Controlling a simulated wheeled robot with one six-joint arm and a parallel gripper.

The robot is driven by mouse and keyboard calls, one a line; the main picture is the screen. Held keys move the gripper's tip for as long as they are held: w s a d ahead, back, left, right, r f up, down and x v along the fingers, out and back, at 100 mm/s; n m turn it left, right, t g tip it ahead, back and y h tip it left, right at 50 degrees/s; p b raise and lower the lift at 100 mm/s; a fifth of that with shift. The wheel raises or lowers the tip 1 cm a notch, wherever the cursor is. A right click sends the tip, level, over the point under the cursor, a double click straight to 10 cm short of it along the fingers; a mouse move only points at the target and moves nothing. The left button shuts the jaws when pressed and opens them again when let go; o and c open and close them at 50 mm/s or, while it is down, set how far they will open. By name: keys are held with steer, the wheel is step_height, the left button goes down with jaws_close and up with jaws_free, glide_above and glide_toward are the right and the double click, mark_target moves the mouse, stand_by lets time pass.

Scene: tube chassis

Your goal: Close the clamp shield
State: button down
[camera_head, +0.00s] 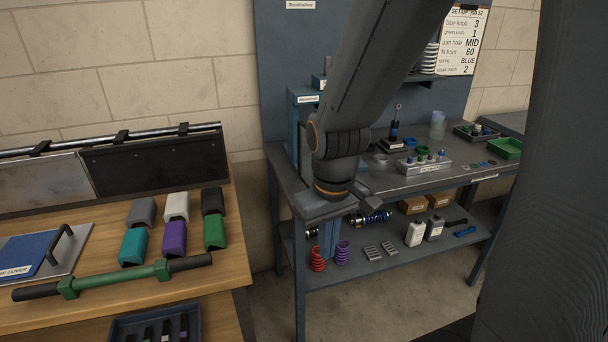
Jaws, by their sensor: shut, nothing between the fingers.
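A teal upright stand (306,122) with a small white label rises at the left end of the grey metal bench. It may belong to the clamp. My arm crosses in front of its right side, so no clamp shield can be made out. My gripper (370,204) is at the front left edge of the bench, just right of the stand in the picture. It is small and partly hidden by my wrist. Its jaws look shut, with nothing seen between them.
The grey bench (400,184) holds a parts block (424,163), a damper (394,130) and a green tray (507,148). Its lower shelf holds springs and bottles. A wooden table (100,250) with coloured blocks stands left. A dark column covers the right side.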

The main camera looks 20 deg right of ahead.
steer(key=w+a+r+n+h+b, duration=0.1)
steer(key=w+a+r+n, duration=0.2)
steer(key=w+r+n, duration=0.55)
steer(key=w+a+r+n+h+b, duration=0.15)
steer(key=w+r+n, duration=0.4)
steer(key=n, duration=0.55)
steer(key=w+d+f+p, duration=0.1)
steer(key=d+f+p, duration=0.2)
steer(key=d+f, duration=0.2)
steer(key=shift+x, duration=1.9)
